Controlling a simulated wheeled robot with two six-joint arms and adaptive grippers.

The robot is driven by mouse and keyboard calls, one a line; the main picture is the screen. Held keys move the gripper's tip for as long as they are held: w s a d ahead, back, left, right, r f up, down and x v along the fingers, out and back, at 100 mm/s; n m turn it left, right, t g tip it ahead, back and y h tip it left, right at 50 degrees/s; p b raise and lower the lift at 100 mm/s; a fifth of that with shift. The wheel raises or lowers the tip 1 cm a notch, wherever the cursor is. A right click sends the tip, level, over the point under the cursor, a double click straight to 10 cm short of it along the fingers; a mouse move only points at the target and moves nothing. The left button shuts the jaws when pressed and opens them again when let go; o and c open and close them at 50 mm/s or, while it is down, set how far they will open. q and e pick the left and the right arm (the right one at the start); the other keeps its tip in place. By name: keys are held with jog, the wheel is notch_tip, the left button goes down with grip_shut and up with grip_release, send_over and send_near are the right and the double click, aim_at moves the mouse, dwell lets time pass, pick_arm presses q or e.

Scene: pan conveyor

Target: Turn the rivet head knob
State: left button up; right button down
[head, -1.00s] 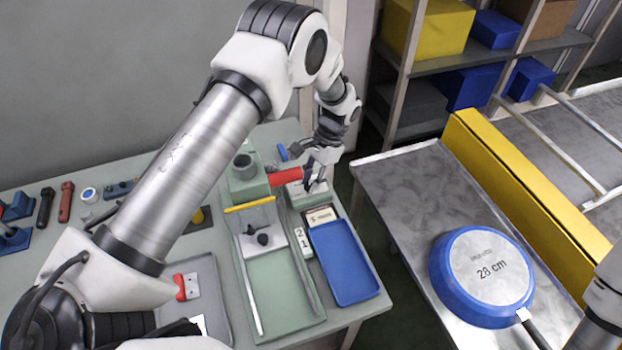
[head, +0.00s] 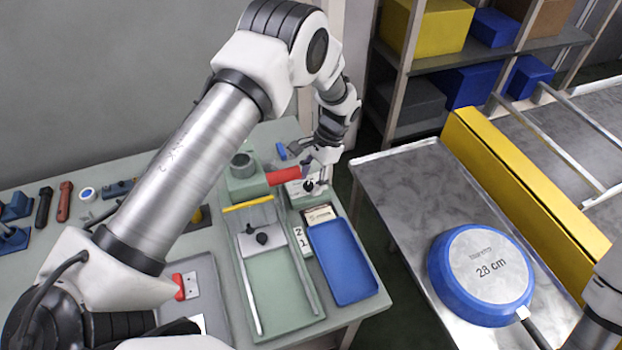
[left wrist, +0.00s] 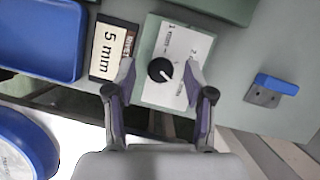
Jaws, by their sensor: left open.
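The round black knob (left wrist: 160,69) sits on a white dial plate (left wrist: 177,45) with printed numbers, on a small green box; a white mark on the knob points to the lower right in the left wrist view. In the head view the knob (head: 309,186) shows just under my left gripper (head: 318,177). In the left wrist view my left gripper (left wrist: 161,74) is open, its two fingertips on either side of the knob. I cannot tell how far above the plate they are, and no contact shows. My right gripper is outside the frames.
A label block reading 5 mm (left wrist: 108,50) and a blue tray (head: 343,262) lie beside the dial box. A red handle (head: 283,176) on the green press is close by. A blue pan (head: 482,275) marked 28 cm lies upside down on the metal table at right.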

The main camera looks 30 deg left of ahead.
pick_arm(q)
jog(key=v, duration=1.1)
jog(key=shift+w+r, duration=0.25)
jog(key=shift+r, duration=0.05)
jog(key=shift+d, duration=0.15)
